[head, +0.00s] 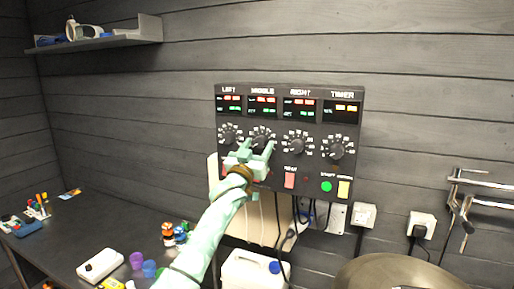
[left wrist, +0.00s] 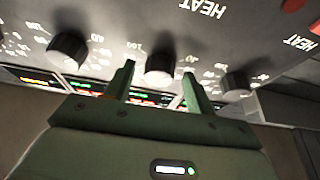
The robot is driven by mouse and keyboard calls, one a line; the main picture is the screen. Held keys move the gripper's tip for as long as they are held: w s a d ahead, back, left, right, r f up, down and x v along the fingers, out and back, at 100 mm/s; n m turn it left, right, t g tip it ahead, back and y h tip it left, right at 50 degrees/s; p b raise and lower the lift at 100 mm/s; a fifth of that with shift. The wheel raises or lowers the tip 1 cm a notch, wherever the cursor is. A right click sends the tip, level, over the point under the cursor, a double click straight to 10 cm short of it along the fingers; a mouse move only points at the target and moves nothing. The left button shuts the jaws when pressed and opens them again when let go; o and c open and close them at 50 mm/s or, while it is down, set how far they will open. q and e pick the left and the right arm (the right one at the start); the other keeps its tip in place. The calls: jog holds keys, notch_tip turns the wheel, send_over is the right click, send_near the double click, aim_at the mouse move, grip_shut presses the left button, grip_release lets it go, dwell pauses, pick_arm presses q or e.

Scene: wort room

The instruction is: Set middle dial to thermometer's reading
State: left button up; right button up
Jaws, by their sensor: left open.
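The black control panel (head: 288,180) on the wall has LEFT, MIDDLE, RIGHT and TIMER columns, each with a lit display and a dial. The middle dial (head: 262,138) is partly covered by my left gripper (head: 257,149). In the left wrist view the panel shows upside down, and the middle dial (left wrist: 159,69) stands between the fingertips of my open left gripper (left wrist: 158,80). I cannot tell whether the fingers touch it. The dial's pointer is hard to read. The display digits are too small to read. I cannot pick out a thermometer. My right gripper is not in view.
The left dial (head: 229,134) and right dial (head: 297,145) flank the middle one closely. Red, green and yellow buttons sit below. A dark table (head: 62,235) at the left holds a white device (head: 100,265) and small coloured items. A round metal lid (head: 400,275) is at the lower right.

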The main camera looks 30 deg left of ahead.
pick_arm(q)
jog(key=c, duration=1)
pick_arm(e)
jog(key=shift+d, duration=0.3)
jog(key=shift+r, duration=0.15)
pick_arm(q)
jog(key=shift+a+r+m+h+p, duration=0.15)
jog(key=shift+m+h+p, duration=0.85)
jog(key=shift+m, duration=0.9)
jog(key=m+h+p, duration=0.1)
jog(key=m, duration=0.1)
jog(key=m+g+h+p, duration=0.1)
jog(key=m, duration=0.2)
jog(key=shift+a, duration=0.1)
jog(key=m+g+h+p, duration=0.1)
jog(key=m+h+p, duration=0.1)
jog(key=m, duration=0.2)
jog(key=shift+a+r+p, duration=0.1)
jog(key=shift+r+p, duration=0.05)
jog(key=shift+p, duration=0.25)
jog(key=shift+m+g+h+p, duration=0.5)
jog(key=shift+m+p, duration=0.4)
jog(key=shift+m, duration=0.7)
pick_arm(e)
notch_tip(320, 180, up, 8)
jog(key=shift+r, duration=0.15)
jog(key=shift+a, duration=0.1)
